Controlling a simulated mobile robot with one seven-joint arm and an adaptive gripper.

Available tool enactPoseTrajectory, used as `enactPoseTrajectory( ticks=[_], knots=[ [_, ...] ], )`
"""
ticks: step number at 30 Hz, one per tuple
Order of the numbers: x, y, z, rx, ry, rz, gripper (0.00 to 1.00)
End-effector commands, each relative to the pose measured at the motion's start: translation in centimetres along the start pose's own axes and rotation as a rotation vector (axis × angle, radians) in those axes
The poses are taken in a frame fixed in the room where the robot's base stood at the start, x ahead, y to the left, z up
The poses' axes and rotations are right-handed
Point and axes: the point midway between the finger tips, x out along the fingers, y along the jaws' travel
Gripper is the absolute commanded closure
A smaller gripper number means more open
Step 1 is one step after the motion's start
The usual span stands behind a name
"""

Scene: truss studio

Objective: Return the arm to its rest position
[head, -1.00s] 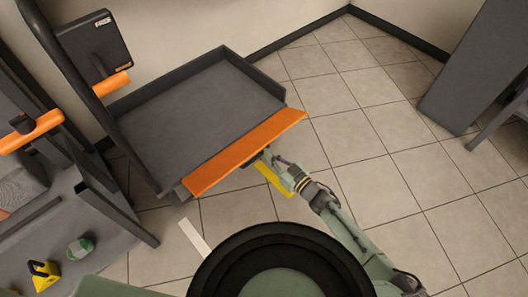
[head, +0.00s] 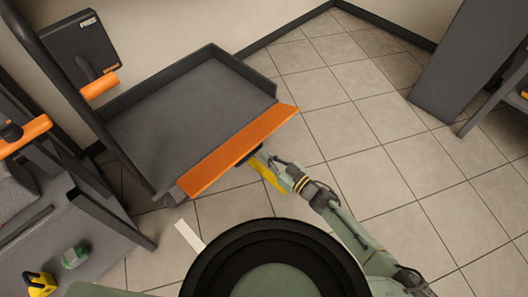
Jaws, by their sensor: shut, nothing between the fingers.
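My arm reaches up and left from the lower right of the head view. My gripper (head: 251,156) is at its far end, beside the lower edge of the orange lip (head: 235,152) of a dark grey tray (head: 180,112). The fingers are small and partly hidden at the lip, and I cannot tell whether they touch it. The gripper is shut, and no held object shows. A yellow piece (head: 268,174) shows just below the gripper.
At the left stands a dark frame with an orange bar (head: 25,135). A green-and-white item (head: 75,257) and a yellow item (head: 39,284) lie on a grey surface (head: 80,235). A dark panel (head: 465,70) stands at upper right. Tiled floor (head: 350,120) is open between.

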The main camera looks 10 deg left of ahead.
Motion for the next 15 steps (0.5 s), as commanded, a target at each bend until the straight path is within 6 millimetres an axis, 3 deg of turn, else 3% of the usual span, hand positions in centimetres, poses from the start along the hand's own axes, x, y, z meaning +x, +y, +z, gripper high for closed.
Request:
enactPoseTrajectory(
  ticks=[3,9,15],
  knots=[
    [-3.0,0.3,0.1,-0.003,-0.007,0.008,1.00],
    [-7.2,0.4,0.2,-0.004,-0.011,0.010,1.00],
    [-9.6,0.4,0.2,-0.004,-0.010,0.010,1.00]
  ],
)
